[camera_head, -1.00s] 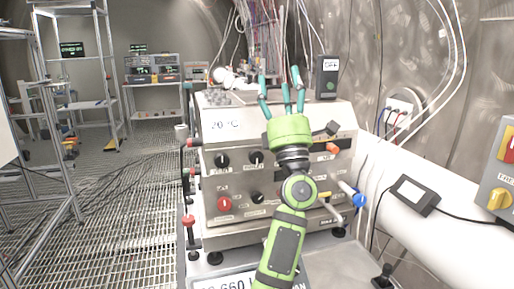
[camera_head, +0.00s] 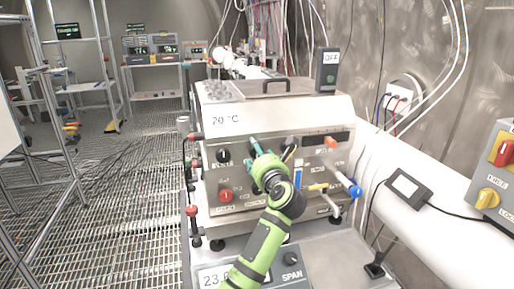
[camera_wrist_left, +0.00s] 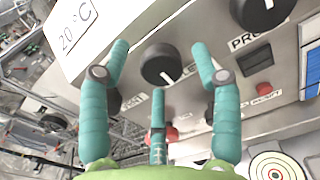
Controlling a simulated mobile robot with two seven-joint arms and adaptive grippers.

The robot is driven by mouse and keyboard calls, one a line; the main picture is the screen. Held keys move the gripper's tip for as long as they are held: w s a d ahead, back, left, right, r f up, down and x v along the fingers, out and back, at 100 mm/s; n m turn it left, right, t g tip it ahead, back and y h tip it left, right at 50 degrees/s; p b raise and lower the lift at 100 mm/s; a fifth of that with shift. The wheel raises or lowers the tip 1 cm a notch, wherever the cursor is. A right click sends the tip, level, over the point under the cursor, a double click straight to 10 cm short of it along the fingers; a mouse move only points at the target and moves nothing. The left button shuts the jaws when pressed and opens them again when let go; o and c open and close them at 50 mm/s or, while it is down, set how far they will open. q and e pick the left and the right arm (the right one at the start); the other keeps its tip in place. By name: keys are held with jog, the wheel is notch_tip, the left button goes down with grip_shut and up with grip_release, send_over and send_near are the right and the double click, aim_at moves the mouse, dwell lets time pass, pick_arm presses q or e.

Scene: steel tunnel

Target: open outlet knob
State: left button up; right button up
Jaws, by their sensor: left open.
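The front panel of the steel machine carries several black knobs, among them one at the left (camera_head: 222,155) and one further right (camera_head: 289,144). I cannot read which label names the outlet. My left gripper (camera_head: 264,153) is at the panel, its green fingers pointing at it and hiding part of it. In the left wrist view, a black knob with a white mark (camera_wrist_left: 163,64) shows ahead between the two upper spread fingers of the gripper (camera_wrist_left: 158,85). The fingers are open and no grip on it shows. Another black knob (camera_wrist_left: 262,12) is at the upper right. My right gripper is out of view.
A red knob (camera_head: 226,196) and a blue-ended valve handle (camera_head: 354,191) are on the machine's front. A lid with a black handle (camera_head: 290,85) tops it. A white pipe (camera_head: 450,230) runs at the right. Grated floor (camera_head: 120,200) is clear at the left.

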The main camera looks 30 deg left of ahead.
pick_arm(q)
jog(key=shift+x, duration=0.8)
jog(key=shift+r, duration=0.1)
jog(key=c, duration=1.1)
jog(key=shift+r+p, duration=0.2)
jog(key=shift+p, duration=0.3)
jog(key=shift+c, duration=0.2)
jog(key=shift+d+r+m+p, duration=0.1)
jog(key=shift+r+m+p, duration=0.05)
jog(key=shift+m+p, duration=1.45)
jog(key=shift+w, duration=0.1)
